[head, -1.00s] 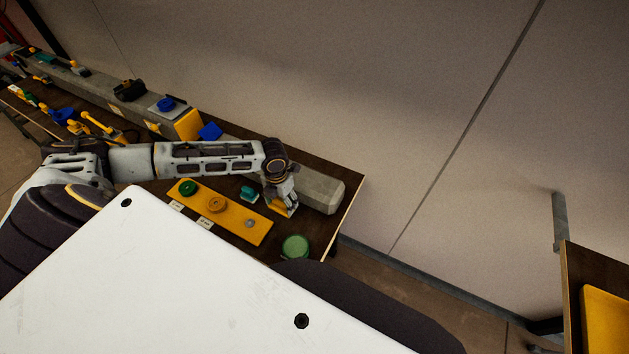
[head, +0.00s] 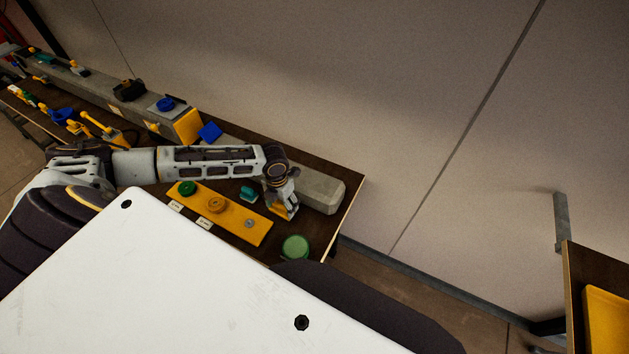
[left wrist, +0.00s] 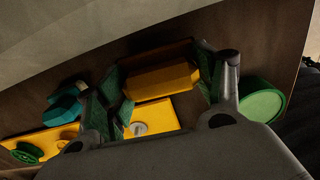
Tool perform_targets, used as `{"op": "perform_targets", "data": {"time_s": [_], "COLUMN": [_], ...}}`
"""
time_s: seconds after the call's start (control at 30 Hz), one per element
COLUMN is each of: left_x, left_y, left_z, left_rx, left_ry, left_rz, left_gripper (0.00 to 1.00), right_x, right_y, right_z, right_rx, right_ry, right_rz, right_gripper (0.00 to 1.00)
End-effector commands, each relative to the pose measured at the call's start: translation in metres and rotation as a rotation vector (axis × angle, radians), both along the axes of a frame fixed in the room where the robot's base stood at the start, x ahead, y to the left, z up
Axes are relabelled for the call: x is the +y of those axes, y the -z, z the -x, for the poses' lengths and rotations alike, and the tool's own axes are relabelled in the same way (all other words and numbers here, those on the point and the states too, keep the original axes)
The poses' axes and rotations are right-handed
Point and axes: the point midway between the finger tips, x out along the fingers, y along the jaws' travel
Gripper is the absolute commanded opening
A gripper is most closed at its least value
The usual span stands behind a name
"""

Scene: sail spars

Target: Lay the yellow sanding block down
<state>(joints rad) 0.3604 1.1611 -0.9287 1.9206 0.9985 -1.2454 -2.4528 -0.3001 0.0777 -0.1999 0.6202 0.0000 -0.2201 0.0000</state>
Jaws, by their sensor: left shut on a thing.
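The yellow sanding block (left wrist: 160,80) is between the fingers of my left gripper (left wrist: 163,85) in the left wrist view. My left gripper is shut on it. In the head view, my left gripper (head: 284,210) points down over the dark bench top, and part of the yellow block (head: 281,212) shows at its fingertips. The block is low, near the bench top; I cannot tell whether it touches the surface. My right gripper is not in view.
A teal piece (head: 249,193) is close by. A round green container (head: 295,247) stands near the bench's front edge. A grey spar (head: 322,192) lies behind.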

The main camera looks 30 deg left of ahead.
Motion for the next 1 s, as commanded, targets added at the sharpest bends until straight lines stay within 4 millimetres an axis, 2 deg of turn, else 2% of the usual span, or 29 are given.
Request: {"op": "perform_targets", "data": {"time_s": [0.83,0.87,1.0], "left_x": [0.0,0.0,0.0], "left_y": [0.016,0.016,0.015], "left_z": [0.0,0.0,0.0], "left_rx": [0.0,0.0,0.0], "left_ry": [0.0,0.0,0.0], "left_rz": [-0.001,-0.001,-0.001], "left_gripper": [0.49,0.69,0.87], "right_x": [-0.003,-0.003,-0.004], "right_y": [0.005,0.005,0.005], "right_z": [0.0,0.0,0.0], "right_rx": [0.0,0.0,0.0], "right_ry": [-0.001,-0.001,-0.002], "right_rz": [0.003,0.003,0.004], "right_gripper": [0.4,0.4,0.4]}}
